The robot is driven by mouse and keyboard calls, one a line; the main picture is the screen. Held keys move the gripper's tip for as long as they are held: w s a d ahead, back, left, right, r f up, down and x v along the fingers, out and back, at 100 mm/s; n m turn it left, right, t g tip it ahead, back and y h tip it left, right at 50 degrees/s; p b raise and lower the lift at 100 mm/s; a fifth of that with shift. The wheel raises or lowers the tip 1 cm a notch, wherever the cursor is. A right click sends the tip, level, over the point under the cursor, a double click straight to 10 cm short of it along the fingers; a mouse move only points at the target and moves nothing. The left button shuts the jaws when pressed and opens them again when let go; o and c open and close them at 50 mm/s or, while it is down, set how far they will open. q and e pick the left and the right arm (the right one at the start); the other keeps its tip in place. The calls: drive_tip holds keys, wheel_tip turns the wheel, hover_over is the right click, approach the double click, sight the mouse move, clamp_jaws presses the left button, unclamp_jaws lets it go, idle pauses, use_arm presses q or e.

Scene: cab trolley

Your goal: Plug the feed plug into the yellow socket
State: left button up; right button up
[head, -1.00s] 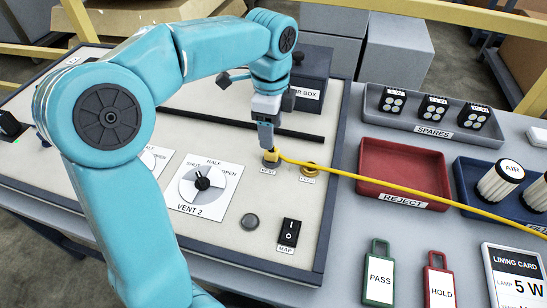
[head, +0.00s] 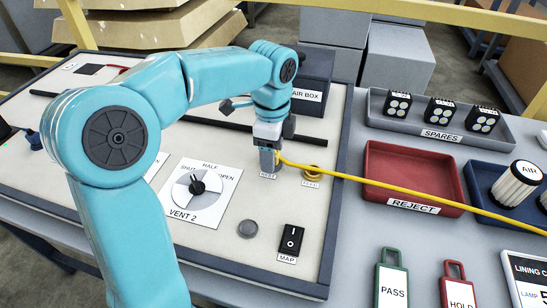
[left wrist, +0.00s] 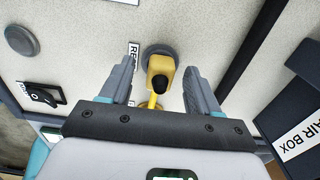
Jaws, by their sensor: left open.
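The yellow feed plug (left wrist: 158,72) stands in the grey round rest socket (left wrist: 152,50) on the pale panel. In the head view only a bit of the plug (head: 279,157) shows beside my fingers. My left gripper (left wrist: 158,85) is open, with one finger on each side of the plug and gaps between; it also shows low over the panel in the head view (head: 269,165). The yellow socket (head: 312,170), labelled FEED, is just right of the plug and looks empty. In the left wrist view the plug and gripper mostly hide it. My right gripper is out of view.
A yellow cable (head: 400,186) runs from the plug rightward over the red reject tray (head: 375,170). The dark air box (head: 313,80) stands behind the gripper. A vent 2 dial (head: 197,188) and a black map switch (head: 291,240) are nearer on the panel.

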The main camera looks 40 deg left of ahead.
use_arm(q)
drive_tip(key=shift+p, duration=0.45)
idle(0.6)
clamp_jaws()
drive_tip(key=shift+r, duration=0.15)
drive_tip(key=shift+r+p, duration=2.9)
drive_tip(key=shift+p, duration=0.2)
